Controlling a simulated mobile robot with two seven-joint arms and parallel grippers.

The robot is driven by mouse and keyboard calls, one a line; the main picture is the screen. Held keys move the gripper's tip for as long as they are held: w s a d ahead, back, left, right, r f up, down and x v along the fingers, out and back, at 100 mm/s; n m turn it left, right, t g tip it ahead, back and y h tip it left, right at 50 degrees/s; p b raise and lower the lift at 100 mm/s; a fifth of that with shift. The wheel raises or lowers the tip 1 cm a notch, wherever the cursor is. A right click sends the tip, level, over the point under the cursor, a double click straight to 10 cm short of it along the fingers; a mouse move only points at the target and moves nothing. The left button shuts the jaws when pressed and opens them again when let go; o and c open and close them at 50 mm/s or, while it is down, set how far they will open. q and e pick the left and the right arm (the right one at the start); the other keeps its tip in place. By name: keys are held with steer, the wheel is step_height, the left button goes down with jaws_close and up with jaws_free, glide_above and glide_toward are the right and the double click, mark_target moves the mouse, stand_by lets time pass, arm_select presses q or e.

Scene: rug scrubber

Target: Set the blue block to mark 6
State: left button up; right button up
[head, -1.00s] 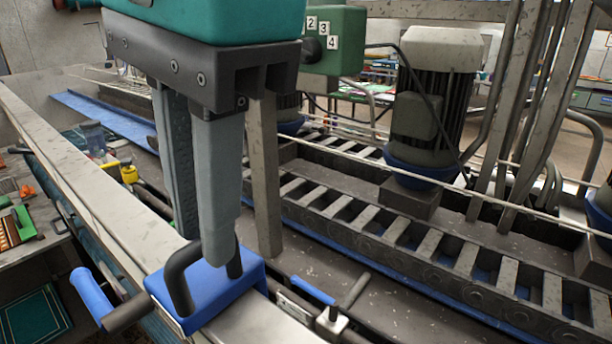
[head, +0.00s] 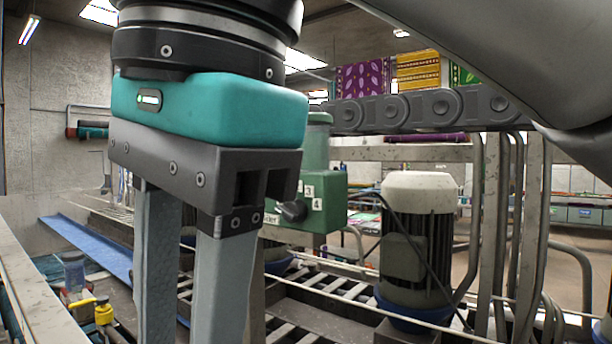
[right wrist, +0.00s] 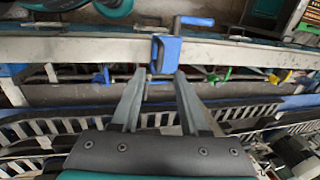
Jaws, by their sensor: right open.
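The blue block (right wrist: 172,52) sits on the pale rail, with a dark upright handle on it, in the right wrist view. It is out of the head view. Number labels 3 and 4 (head: 313,197) show beside a dark knob on a green box (head: 335,205). I see no 6. My left gripper is not identifiable.
The pale rail (right wrist: 75,50) runs across the right wrist view. A crank with a blue grip (right wrist: 196,21) stands beside the block. A grey motor (head: 418,235) and a slatted conveyor lie beyond the gripper. Upright pipes (head: 490,220) stand at the right.

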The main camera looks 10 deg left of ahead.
step_height(320, 180, up, 10)
steer(key=d+p, duration=0.1)
steer(key=d, duration=0.1)
steer(key=shift+s+r+p, duration=0.15)
steer(key=shift+s+p, duration=0.25)
steer(key=shift+s, duration=0.05)
steer(key=shift+a, duration=0.1)
